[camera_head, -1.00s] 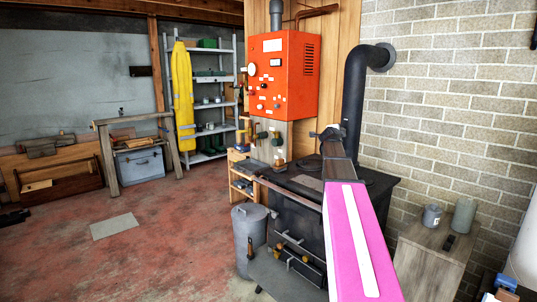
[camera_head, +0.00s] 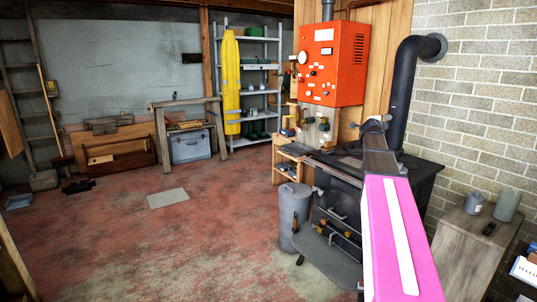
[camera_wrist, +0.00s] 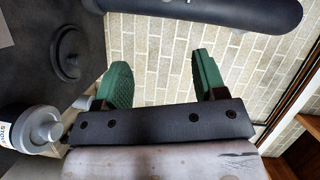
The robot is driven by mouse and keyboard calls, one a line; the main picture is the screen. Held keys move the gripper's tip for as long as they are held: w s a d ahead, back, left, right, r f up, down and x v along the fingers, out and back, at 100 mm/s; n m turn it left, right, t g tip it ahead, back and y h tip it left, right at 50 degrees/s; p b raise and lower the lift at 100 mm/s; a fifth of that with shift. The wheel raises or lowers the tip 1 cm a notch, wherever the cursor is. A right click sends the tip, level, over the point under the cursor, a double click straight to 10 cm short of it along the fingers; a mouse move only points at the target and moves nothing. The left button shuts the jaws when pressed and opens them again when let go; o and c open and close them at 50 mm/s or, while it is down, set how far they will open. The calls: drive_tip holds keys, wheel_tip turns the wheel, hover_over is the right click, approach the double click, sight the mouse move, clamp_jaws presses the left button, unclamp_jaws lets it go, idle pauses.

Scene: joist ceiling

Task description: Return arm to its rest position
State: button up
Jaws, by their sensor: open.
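My arm, with a pink and white link, reaches up from the bottom right of the head view toward the black stove (camera_head: 345,190). My gripper (camera_wrist: 160,72) shows in the wrist view with two green fingers spread wide. It is open, with nothing between the fingers. Behind them is the pale brick wall. In the head view the dark arm end appears in front of the stove top and pipe; the fingers are too small there to tell clearly.
A black stovepipe (camera_head: 408,85) and orange control box (camera_head: 332,62) stand close behind the arm end. A wooden cabinet (camera_head: 463,250) stands right, against the brick wall. A grey bin (camera_head: 294,215) stands left of the stove. The red floor (camera_head: 120,240) at left is mostly clear.

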drive_tip(key=s+a+f+n+y, duration=0.4)
drive_tip(key=a+f+n+y, duration=0.4)
drive_tip(key=a+f, duration=0.5)
drive_tip(key=s+a+f+n+y, duration=0.3)
drive_tip(key=a+f+n+y, duration=0.3)
drive_tip(key=a+f+n, duration=0.6)
drive_tip(key=s+a+f+n+g+h, duration=0.1)
drive_tip(key=s+a+f+g+h, duration=0.1)
drive_tip(key=s+f+g, duration=0.5)
drive_tip(key=s+a+f+g+h, duration=0.2)
drive_tip(key=s+f+g, duration=0.4)
drive_tip(key=s+f, duration=0.7)
drive_tip(key=s+a, duration=0.1)
drive_tip(key=s, duration=0.6)
drive_tip(key=shift+s+a+f+n+g, duration=0.25)
drive_tip(key=shift+a+f+n+g, duration=0.1)
drive_tip(key=shift+f+n+g, duration=0.05)
